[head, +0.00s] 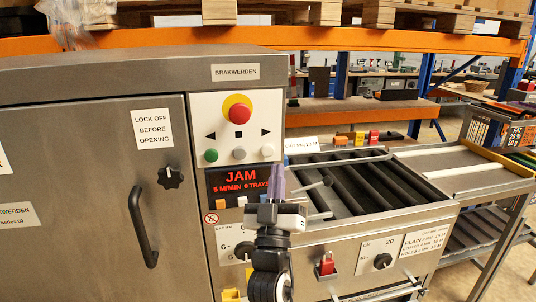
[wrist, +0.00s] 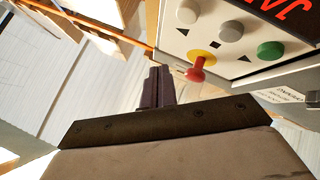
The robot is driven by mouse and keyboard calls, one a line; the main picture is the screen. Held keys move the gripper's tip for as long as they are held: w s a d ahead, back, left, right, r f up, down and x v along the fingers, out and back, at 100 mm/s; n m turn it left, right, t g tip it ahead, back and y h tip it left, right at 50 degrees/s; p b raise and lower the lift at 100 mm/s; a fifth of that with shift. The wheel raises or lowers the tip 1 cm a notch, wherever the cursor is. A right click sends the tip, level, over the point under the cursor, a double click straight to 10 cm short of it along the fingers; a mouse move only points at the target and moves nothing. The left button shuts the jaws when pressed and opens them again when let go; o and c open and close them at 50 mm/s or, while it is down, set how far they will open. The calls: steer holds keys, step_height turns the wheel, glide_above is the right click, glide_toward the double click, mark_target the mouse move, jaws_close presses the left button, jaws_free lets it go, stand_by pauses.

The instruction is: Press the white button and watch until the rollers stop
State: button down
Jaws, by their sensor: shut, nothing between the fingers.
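The white button (head: 267,151) is the rightmost of three on the white control panel, right of a grey button (head: 239,153) and a green button (head: 211,155). In the wrist view the panel appears upside down, with the white button (wrist: 187,12) at the top. My gripper (head: 277,172) is shut and empty, its dark purple fingers upright just below and right of the white button in the head view. In the wrist view the fingers (wrist: 158,84) are clear of the buttons. The dark rollers (head: 358,188) lie in the open bed at right; I cannot tell whether they turn.
A red emergency stop (head: 239,113) on a yellow disc sits above the buttons. The display (head: 240,183) reads JAM, 5 M/MIN, 0 TRAYS. A cabinet door handle (head: 142,227), a black knob (head: 170,178) and a red padlock-like part (head: 326,264) are on the machine front.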

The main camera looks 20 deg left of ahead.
mark_target(270, 163)
steer(key=shift+w+a+b, duration=0.35)
steer(key=shift+w+a, duration=0.2)
steer(key=shift+w, duration=0.25)
steer(key=shift+w+a+b, duration=0.3)
steer(key=shift+w+a, duration=0.25)
steer(key=shift+w, duration=0.3)
steer(key=shift+w+a+b, duration=0.35)
steer(key=shift+w+a, duration=0.2)
steer(key=shift+w, duration=0.25)
steer(key=shift+w+a, duration=0.1)
steer(key=shift+w+a+b, duration=0.15)
steer(key=shift+w+b, duration=0.15)
steer(key=shift+b, duration=0.1)
